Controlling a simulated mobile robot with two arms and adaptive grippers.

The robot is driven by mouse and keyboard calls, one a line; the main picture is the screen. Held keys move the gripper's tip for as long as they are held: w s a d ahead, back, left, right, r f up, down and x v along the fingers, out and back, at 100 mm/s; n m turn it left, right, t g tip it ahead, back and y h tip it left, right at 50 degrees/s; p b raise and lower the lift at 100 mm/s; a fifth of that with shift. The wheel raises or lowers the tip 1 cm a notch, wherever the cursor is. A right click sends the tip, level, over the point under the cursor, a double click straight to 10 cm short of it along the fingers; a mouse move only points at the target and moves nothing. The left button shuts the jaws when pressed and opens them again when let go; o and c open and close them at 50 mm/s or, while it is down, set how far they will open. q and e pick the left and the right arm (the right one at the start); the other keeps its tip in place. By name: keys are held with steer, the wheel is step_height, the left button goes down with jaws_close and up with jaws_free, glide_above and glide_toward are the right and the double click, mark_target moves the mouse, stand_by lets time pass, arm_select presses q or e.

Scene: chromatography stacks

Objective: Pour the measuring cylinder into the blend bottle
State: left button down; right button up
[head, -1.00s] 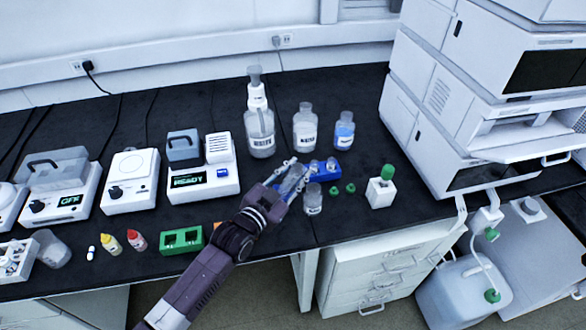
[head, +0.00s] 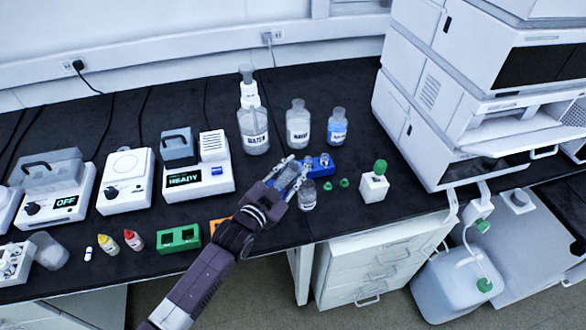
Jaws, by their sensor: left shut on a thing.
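My left gripper (head: 288,177) is shut on a clear cylinder (head: 286,179), most likely the measuring cylinder, which looks tilted and is partly hidden by the fingers. A small clear open bottle (head: 307,197), probably the blend bottle, stands upright on the black bench just right of the gripper. The cylinder's mouth is close to this bottle, but I cannot tell whether it is over it or whether liquid is flowing. My right gripper is not in view.
A blue rack (head: 323,164) sits just behind the gripper. The water bottle (head: 253,130) and two smaller bottles (head: 298,125) (head: 337,127) stand behind. A green block (head: 179,239) is left of my arm.

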arm_select(q)
steer(key=shift+d+r+m+p, duration=0.1)
steer(key=shift+r+m+p, duration=0.05)
steer(key=shift+m+p, duration=0.15)
stand_by(0.4)
steer(key=shift+m+y+p, duration=0.3)
steer(key=shift+m+p, duration=0.2)
steer(key=shift+p, duration=0.05)
